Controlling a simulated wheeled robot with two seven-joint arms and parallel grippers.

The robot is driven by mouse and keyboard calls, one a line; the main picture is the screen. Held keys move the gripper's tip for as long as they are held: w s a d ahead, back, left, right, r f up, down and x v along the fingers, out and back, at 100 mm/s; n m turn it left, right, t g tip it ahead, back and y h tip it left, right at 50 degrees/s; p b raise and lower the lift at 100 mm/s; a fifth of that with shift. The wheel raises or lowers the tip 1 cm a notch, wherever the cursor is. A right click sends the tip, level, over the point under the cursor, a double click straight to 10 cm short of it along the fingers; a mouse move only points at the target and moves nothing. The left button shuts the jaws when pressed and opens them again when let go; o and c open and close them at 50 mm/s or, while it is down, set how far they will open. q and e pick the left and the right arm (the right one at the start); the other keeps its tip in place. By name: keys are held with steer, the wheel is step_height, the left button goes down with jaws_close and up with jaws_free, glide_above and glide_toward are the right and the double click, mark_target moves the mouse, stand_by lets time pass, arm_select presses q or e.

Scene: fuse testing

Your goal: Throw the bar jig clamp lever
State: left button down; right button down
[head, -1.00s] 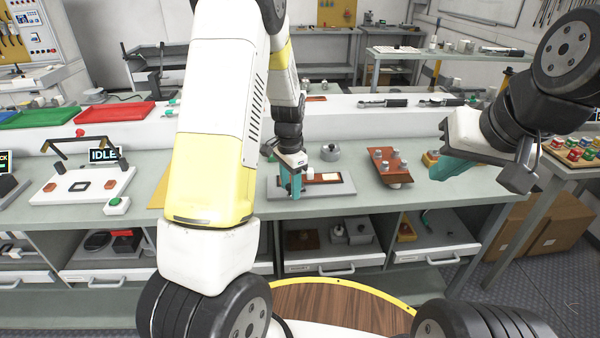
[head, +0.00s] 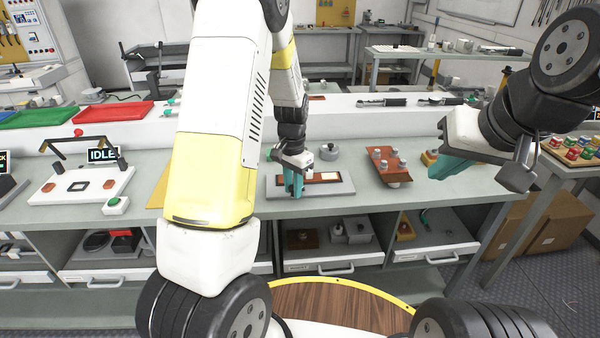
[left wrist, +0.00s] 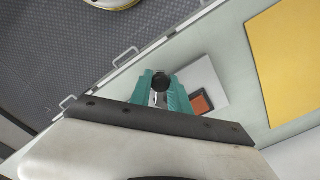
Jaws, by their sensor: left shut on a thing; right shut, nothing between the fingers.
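The bar jig is a grey plate (head: 340,190) with a red-brown bar (head: 318,178) set in it, on the bench at the middle of the head view. My left gripper (head: 294,187) is at the plate's left part, its teal fingers pointing down. In the left wrist view its fingers (left wrist: 160,95) are shut on a round black knob (left wrist: 161,82), seemingly the clamp lever's. The grey plate (left wrist: 204,72) and an orange-brown piece (left wrist: 202,102) show beside the fingers. The rest of the lever is mostly hidden. My right gripper (head: 440,170) is shut and empty above the bench at the right.
A red-brown plate with several grey posts (head: 385,165) stands right of the jig. A grey round part (head: 330,152) sits behind it. A white fixture (head: 85,186) with an IDLE display (head: 103,155) is at the left. A yellow mat (left wrist: 290,65) lies near the jig.

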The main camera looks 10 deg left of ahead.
arm_select(q)
steer(key=d+n, duration=0.1)
steer(key=n, duration=0.2)
steer(key=shift+d+n, duration=0.35)
steer(key=shift+n, duration=0.05)
steer(key=d+n, duration=0.1)
steer(key=n, duration=0.1)
steer(key=shift+d+n, duration=0.15)
steer(key=shift+n, duration=0.15)
steer(key=n, duration=0.1)
steer(key=d+n, duration=0.1)
steer(key=shift+w+d+n, duration=0.1)
steer(key=shift+w+n, duration=0.15)
steer(key=shift+n, duration=0.15)
steer(key=shift+w+d+n, duration=0.3)
steer(key=shift+d+n, duration=0.05)
steer(key=shift+n, duration=0.6)
steer(key=shift+w+d+n, duration=0.25)
steer(key=shift+d+n, duration=0.05)
steer(key=shift+n, duration=0.65)
steer(key=shift+r, duration=0.1)
steer(key=c, duration=1.2)
jaws_free()
steer(key=shift+c, duration=0.2)
